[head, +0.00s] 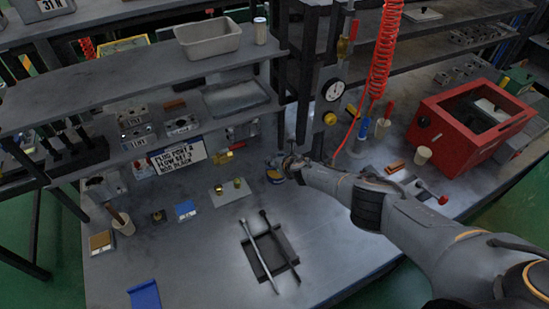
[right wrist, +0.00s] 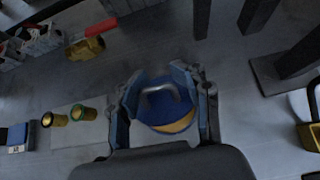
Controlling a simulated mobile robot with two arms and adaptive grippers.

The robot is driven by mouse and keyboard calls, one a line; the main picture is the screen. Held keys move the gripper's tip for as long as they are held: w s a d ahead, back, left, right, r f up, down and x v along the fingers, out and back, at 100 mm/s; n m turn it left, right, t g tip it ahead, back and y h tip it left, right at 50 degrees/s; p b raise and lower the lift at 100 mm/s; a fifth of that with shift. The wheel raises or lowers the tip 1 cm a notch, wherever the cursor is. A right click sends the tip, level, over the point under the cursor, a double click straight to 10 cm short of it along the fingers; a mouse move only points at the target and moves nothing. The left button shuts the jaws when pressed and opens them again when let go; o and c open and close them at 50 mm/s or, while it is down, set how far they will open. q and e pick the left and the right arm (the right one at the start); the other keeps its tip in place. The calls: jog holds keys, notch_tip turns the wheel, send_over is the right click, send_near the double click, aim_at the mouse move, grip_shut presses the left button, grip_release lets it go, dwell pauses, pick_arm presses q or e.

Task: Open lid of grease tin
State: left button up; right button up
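The grease tin (head: 275,176) is a small round tin with a blue top and a yellow-orange side, standing on the bench left of my right gripper. In the right wrist view its blue lid (right wrist: 160,108), with a grey arched handle (right wrist: 160,92), lies between my fingers. The lid appears to be on the tin. My right gripper (head: 288,163) is open, with one finger on each side of the lid (right wrist: 165,100); I cannot tell whether they touch it. My left gripper is not in view.
Dark posts (head: 303,90) stand just behind the tin. A plate with two brass fittings (head: 232,190) is to its left, and a brass valve with a red handle (head: 228,154) lies behind that. Two long bars (head: 262,250) lie in front. A red box (head: 470,125) stands at right.

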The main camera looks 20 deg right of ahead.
jog(key=shift+s+d+r, duration=0.15)
jog(key=shift+s+r, duration=0.1)
jog(key=shift+r, duration=0.05)
jog(key=shift+w+r, duration=0.25)
jog(key=shift+w, duration=0.05)
jog(key=shift+s+r, duration=0.15)
jog(key=shift+r, duration=0.15)
jog(key=shift+s+d+f, duration=0.1)
jog(key=shift+s+f, duration=0.05)
jog(key=shift+s, duration=0.6)
jog(key=shift+s+d+r, duration=0.1)
jog(key=shift+s+r, duration=0.15)
jog(key=s+d, duration=0.2)
jog(key=s, duration=1)
jog(key=shift+s+d+r, duration=0.15)
jog(key=shift+s+r, duration=0.05)
jog(key=shift+s, duration=0.05)
